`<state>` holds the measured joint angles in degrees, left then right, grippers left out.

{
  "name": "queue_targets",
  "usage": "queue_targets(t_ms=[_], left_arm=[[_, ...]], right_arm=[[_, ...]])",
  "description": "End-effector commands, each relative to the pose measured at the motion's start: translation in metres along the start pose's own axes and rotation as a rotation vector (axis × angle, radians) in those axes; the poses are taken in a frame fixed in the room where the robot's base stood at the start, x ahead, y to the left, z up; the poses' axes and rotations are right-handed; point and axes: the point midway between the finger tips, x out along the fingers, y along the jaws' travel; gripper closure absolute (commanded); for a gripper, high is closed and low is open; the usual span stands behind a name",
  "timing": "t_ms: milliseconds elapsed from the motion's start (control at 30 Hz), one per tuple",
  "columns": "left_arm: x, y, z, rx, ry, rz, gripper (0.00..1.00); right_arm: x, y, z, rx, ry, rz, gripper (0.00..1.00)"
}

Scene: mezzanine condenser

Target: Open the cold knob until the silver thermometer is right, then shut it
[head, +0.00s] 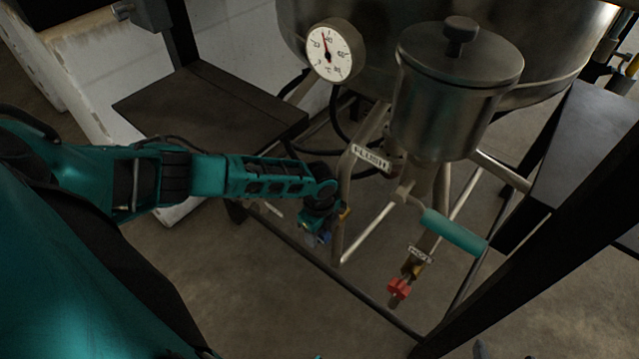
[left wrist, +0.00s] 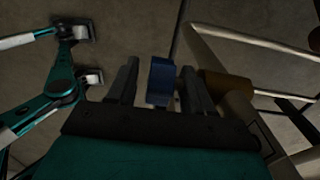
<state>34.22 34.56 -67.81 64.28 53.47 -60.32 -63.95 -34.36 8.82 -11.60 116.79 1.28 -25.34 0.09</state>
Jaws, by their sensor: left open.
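The blue knob (left wrist: 160,82) stands between the two fingers of my open left gripper (left wrist: 158,85) in the left wrist view. I cannot tell if the fingers touch it. In the head view my left gripper (head: 316,234) is low beside the metal pipe frame, and a bit of blue (head: 309,239) shows there, mostly hidden. The round thermometer (head: 335,50) has a white face, a metal rim and a red needle pointing up and slightly left. Its numbers are too small to read surely.
A lidded metal pot (head: 447,95) stands right of the dial, before a large tank. Below are a teal-handled lever (head: 453,231), a FLUSH plate (head: 371,158) and a red knob (head: 399,288). Dark platforms flank the pipe frame (head: 343,205). My own teal parts show in the left wrist view.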

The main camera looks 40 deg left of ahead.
Motion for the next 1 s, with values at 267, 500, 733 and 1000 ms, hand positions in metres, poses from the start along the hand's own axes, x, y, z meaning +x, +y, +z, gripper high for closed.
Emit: queue_targets(t_ms=[267,500,733,1000], left_arm=[[0.0000,-0.0002,-0.0001,0.000,0.000,0.000,0.53],[-0.0001,-0.0002,-0.0001,0.000,0.000,0.000,0.76],[-0.0001,0.0000,-0.0001,0.000,0.000,0.001,0.98],[-0.0009,0.0001,-0.0008,0.002,-0.022,0.001,1.00]], right_arm=[[0.0007,-0.0007,-0.0019,0.000,0.004,-0.002,0.21],[0.0010,-0.0004,-0.0011,0.001,0.004,-0.001,0.21],[0.0008,-0.0002,-0.0001,0.008,0.003,0.003,0.21],[-0.0021,-0.0009,0.0026,0.013,-0.006,0.004,0.21]])
